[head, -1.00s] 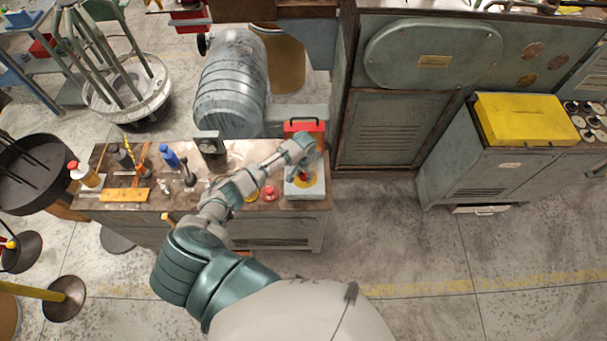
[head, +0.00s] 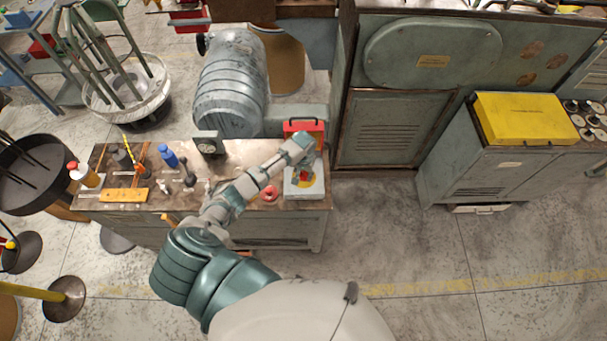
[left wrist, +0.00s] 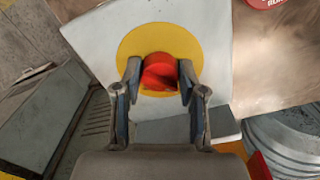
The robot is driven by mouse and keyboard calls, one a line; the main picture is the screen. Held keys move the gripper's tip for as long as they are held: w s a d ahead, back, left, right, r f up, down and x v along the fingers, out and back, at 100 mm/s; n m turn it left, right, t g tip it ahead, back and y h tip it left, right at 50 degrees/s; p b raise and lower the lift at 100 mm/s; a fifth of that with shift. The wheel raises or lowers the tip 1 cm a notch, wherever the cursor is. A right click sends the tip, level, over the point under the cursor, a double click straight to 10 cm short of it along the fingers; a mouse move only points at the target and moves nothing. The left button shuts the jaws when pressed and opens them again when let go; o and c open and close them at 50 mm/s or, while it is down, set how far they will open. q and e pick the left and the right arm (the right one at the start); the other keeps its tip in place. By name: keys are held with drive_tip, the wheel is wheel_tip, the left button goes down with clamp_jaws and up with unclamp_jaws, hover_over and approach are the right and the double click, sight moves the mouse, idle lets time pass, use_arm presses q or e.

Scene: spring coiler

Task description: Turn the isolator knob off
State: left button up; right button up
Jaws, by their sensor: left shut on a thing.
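The isolator is a pale grey box (head: 313,189) at the right end of the workbench, with a yellow disc and a red knob on it. In the left wrist view, the red knob (left wrist: 160,72) stands in the middle of the yellow disc (left wrist: 130,45). My left gripper (left wrist: 159,85) has one finger on each side of the knob and is shut on it. In the head view, my left gripper (head: 304,172) reaches down over the box, and my wrist hides part of the knob and disc. My right gripper is not in view.
A red box (head: 304,127) with a black handle stands behind the isolator. A round red item (head: 268,193) lies left of it. Bottles and tools, including a blue one (head: 169,156), stand on the bench's left half. Floor right of the bench is clear.

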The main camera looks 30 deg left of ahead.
sight(304, 174)
use_arm(q)
drive_tip(key=o, duration=1)
drive_tip(key=shift+w+r, duration=0.15)
drive_tip(key=shift+w, duration=0.15)
drive_tip(key=shift+o, duration=0.7)
drive_tip(key=shift+f, duration=0.2)
drive_tip(key=shift+a+r, duration=0.1)
drive_tip(key=shift+r, duration=0.25)
wheel_tip(304, 174, up, 11)
drive_tip(key=shift+w, duration=0.1)
